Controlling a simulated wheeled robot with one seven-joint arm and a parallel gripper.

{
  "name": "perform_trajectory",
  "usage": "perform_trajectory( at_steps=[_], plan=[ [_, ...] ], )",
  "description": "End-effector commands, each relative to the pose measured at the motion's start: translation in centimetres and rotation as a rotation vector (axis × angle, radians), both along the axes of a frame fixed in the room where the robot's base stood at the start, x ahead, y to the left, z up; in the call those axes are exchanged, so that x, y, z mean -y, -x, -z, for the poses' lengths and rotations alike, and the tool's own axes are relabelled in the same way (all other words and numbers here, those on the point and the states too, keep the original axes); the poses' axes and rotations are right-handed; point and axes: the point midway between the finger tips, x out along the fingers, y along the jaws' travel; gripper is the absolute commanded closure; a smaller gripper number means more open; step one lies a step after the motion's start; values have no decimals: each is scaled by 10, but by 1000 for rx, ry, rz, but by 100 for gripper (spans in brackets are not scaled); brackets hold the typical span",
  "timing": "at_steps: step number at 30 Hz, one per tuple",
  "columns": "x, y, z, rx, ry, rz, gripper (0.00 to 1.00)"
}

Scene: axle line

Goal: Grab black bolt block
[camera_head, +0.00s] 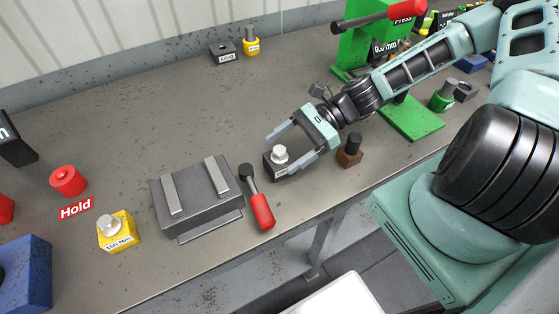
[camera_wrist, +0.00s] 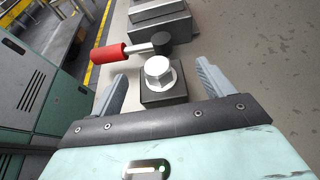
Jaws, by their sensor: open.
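The black bolt block (camera_head: 283,169) is a small dark block with a silver hex bolt on top. It sits on the workbench, right of the red-handled tool. My gripper (camera_head: 290,146) is open, with its two fingers on either side of the block. In the wrist view the block (camera_wrist: 163,94) lies between the spread fingers of my gripper (camera_wrist: 160,90), with gaps visible on both sides.
A red-handled wrench-like tool (camera_head: 261,207) lies just left of the block, beside a grey ridged fixture (camera_head: 200,205). A brown block with a black top (camera_head: 350,152) stands close on the right. A green press (camera_head: 362,45) stands behind.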

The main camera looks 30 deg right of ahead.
Motion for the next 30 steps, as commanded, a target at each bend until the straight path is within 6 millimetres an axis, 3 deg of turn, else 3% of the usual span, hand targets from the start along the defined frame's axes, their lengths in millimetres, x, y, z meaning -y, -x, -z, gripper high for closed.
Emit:
perform_trajectory(
  at_steps=[9, 17, 20, 25, 30],
  plan=[
    [-34, 1, 15, -1, -2, -2, 20],
    [-37, 1, 18, 1, 0, -1, 20],
    [-37, 1, 18, 1, 0, -1, 42],
    [-37, 1, 18, 1, 0, -1, 90],
    [-37, 1, 17, 0, -2, -2, 91]
  ],
)
